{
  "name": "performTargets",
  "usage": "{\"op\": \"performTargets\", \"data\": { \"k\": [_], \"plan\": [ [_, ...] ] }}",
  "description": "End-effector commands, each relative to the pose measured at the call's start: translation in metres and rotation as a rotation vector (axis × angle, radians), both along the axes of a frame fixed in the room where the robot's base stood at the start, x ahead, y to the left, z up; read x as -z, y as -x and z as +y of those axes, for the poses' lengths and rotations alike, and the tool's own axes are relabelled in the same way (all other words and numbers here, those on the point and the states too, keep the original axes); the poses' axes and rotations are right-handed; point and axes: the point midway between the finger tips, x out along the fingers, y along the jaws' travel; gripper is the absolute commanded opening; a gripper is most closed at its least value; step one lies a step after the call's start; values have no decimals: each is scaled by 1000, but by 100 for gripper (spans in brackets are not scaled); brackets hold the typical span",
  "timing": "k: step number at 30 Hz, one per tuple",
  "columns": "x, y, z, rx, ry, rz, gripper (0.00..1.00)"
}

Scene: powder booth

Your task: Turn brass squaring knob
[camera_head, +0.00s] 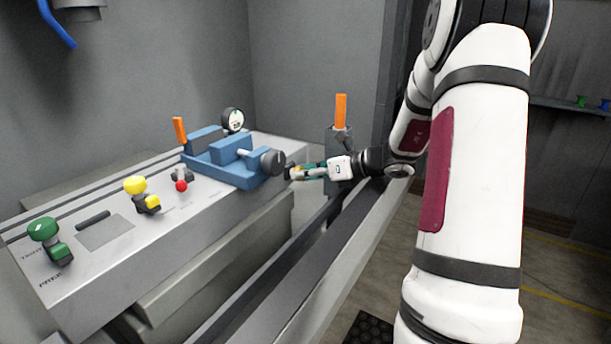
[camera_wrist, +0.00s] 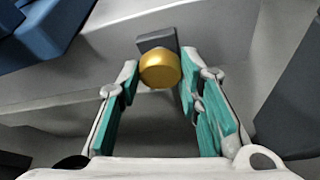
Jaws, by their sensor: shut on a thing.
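The brass squaring knob (camera_wrist: 160,70) is a round golden knob in front of a dark grey block in the wrist view. My gripper (camera_wrist: 160,66) has its teal-padded fingers on either side of the knob, shut on it near the fingertips. In the head view my gripper (camera_head: 295,172) reaches in from the right to the front right side of the bench, just right of the blue vise's dark round handle. The knob is small and mostly hidden by the fingers there.
The blue vise (camera_head: 222,158) with a dial gauge (camera_head: 233,120) stands close to my gripper. A green knob (camera_head: 43,229), a yellow knob (camera_head: 136,185) and a red ball (camera_head: 181,186) sit farther left on the bench. An orange-handled lever (camera_head: 341,112) rises behind my gripper.

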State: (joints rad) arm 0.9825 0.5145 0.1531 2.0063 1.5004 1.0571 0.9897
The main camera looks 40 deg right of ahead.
Motion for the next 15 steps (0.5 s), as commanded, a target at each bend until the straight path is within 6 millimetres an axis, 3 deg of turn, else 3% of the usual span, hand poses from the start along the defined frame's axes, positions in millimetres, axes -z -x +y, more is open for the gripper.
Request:
{"op": "performTargets", "data": {
  "k": [15],
  "plan": [
    [4,0,3,-1,396,-146,5]
  ]
}}
